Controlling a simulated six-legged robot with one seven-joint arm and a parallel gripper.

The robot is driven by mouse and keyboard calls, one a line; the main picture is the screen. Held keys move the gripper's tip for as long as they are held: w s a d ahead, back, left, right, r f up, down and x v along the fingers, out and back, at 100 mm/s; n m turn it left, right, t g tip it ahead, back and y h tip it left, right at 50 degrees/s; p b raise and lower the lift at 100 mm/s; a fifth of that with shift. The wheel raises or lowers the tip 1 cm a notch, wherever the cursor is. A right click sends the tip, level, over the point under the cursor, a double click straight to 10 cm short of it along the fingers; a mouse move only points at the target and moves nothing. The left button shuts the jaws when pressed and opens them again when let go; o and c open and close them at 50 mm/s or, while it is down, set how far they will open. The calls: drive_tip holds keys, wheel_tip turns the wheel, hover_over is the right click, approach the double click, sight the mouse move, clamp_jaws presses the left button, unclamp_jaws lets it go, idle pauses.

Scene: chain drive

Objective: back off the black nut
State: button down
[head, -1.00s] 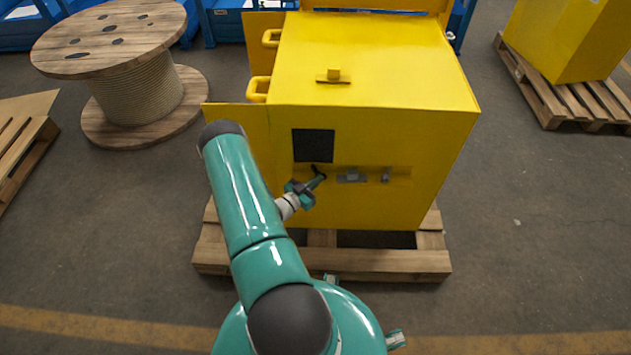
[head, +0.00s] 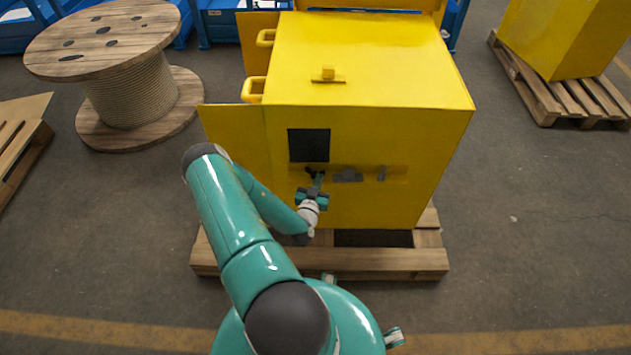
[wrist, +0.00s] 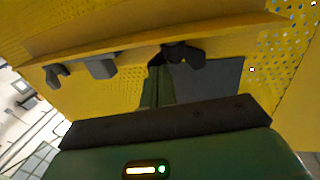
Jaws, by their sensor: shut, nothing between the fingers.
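The black nut (wrist: 184,53) is a dark lobed knob on the yellow cabinet's front, beside the dark square panel. In the head view the nut (head: 311,171) shows only as a small dark patch at the fingertips. My gripper (head: 318,179) is at the nut, pointing at the cabinet face. In the wrist view my gripper (wrist: 156,72) is shut, its green fingers together and their tips right beside the nut. I cannot tell whether they touch it.
The yellow cabinet (head: 375,80) stands on a wooden pallet (head: 400,262). A cable reel (head: 135,90) stands at left.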

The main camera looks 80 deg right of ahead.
drive_tip(key=t, duration=0.1)
drive_tip(key=n+t, duration=0.1)
drive_tip(key=shift+s+d+n+t, duration=0.3)
drive_tip(key=shift+s, duration=0.05)
drive_tip(key=shift+s+d, duration=0.1)
drive_tip(key=shift+a, duration=0.2)
idle(0.5)
